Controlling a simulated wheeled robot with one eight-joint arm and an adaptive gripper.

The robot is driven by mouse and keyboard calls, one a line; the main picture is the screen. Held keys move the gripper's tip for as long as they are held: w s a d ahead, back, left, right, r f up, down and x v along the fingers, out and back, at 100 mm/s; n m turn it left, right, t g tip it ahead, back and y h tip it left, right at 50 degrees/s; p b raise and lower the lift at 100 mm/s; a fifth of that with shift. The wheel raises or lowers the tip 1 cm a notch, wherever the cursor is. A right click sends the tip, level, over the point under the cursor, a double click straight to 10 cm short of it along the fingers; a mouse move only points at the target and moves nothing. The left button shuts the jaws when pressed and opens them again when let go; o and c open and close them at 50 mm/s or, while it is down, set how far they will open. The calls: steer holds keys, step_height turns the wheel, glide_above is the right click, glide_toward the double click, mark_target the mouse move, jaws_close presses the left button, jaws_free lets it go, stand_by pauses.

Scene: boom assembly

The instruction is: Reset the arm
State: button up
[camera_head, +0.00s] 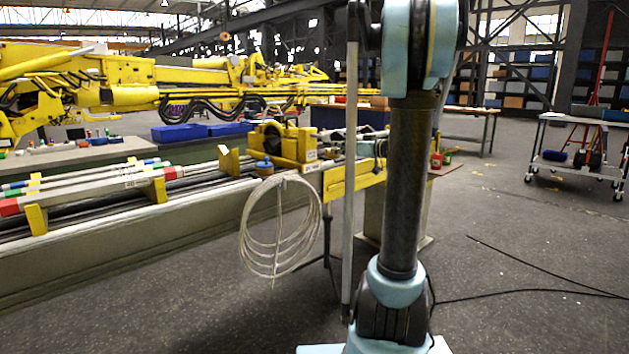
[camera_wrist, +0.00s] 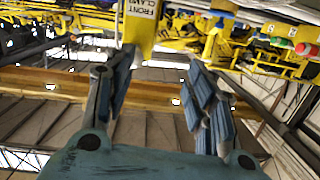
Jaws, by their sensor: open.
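My arm stands upright in front of the head camera, its dark tube and pale blue joints blocking part of the view; my gripper is not visible there. In the wrist view my gripper (camera_wrist: 165,90) shows two blue-grey fingers spread wide apart with nothing between them. The wrist view looks up at the roof beams. A yellow block marked "FRONT CLAMP" (camera_wrist: 142,22) shows at the top edge, beyond the left fingertip; I cannot tell the exact gap.
A long bench (camera_head: 100,245) with tubes and yellow clamps (camera_head: 285,143) runs along the left. A coiled cable (camera_head: 279,228) hangs at its end. Black cables (camera_head: 530,291) lie on the right floor. A white cart (camera_head: 580,150) stands far right. The right floor is otherwise mostly clear.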

steer(key=s+a+f+m+g+h, duration=0.1)
steer(key=s+a+f+g, duration=0.2)
steer(key=s, duration=0.4)
steer(key=s+a+f+m+g+h, duration=0.1)
steer(key=s+a+f+h, duration=0.1)
steer(key=s+f, duration=0.45)
steer(key=s+a+f+m+g+h, duration=0.1)
steer(key=s+a+f+g, duration=0.2)
steer(key=s, duration=0.5)
steer(key=s+d+f+m+g+h, duration=0.1)
steer(key=s+d+f+h, duration=0.1)
steer(key=s, duration=0.4)
steer(key=s+d+f+m+g+h, duration=0.1)
steer(key=s+d+f+m+h, duration=0.1)
steer(key=s+f, duration=0.5)
steer(key=s+d+f+m+g+h, duration=0.1)
steer(key=s+d+f+h, duration=0.2)
steer(key=s+d+f, duration=0.1)
steer(key=s+d, duration=0.1)
steer(key=s, duration=0.1)
steer(key=shift+s+d+f+m, duration=0.35)
steer(key=shift+f+m, duration=0.05)
steer(key=shift+w+f, duration=0.2)
steer(key=shift+w, duration=0.2)
